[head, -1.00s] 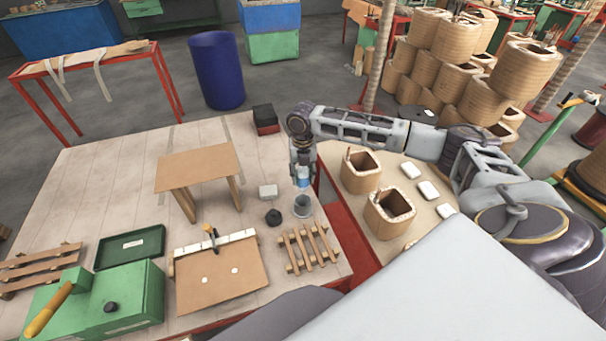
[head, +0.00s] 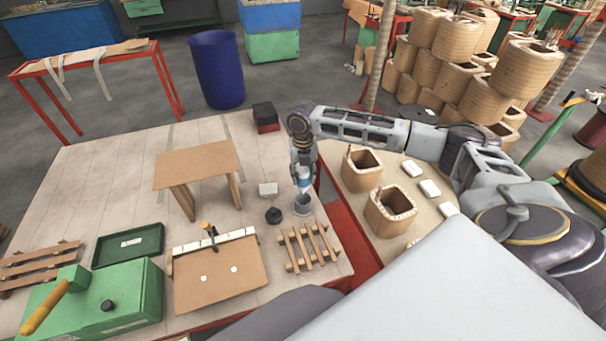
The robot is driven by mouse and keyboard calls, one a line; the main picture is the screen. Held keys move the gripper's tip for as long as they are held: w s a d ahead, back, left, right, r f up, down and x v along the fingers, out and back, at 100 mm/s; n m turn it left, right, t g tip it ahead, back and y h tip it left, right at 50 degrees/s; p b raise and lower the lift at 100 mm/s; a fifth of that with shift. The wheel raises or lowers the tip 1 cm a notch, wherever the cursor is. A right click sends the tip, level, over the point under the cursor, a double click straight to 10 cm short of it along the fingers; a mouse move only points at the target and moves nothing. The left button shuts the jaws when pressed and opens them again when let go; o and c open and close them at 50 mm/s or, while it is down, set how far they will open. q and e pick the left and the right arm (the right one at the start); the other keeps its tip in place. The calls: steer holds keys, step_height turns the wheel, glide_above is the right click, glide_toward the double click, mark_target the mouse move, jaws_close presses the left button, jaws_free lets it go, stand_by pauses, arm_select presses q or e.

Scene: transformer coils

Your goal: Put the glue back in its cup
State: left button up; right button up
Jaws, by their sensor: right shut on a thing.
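My right gripper (head: 303,172) points down over the right part of the white table. It is shut on the glue (head: 304,184), a small blue and white container whose upper part the fingers hide. The grey cup (head: 303,206) stands on the table directly below. The lower end of the glue is at the cup's mouth; I cannot tell whether it is inside the rim or just above it. My left gripper is not in view.
A black round piece (head: 273,215) and a white block (head: 268,189) lie left of the cup. A wooden rack (head: 308,246) lies in front. A small brown stand (head: 197,163) is further left. Coils (head: 390,212) stand on the right-hand table.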

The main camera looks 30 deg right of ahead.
mark_target(303, 187)
steer(key=shift+f+b, duration=0.7)
steer(key=shift+f, duration=0.2)
steer(key=shift+f+b, duration=0.5)
steer(key=shift+f, duration=2.15)
steer(key=o, duration=1.1)
steer(key=shift+o, duration=0.2)
steer(key=shift+r, duration=5.95)
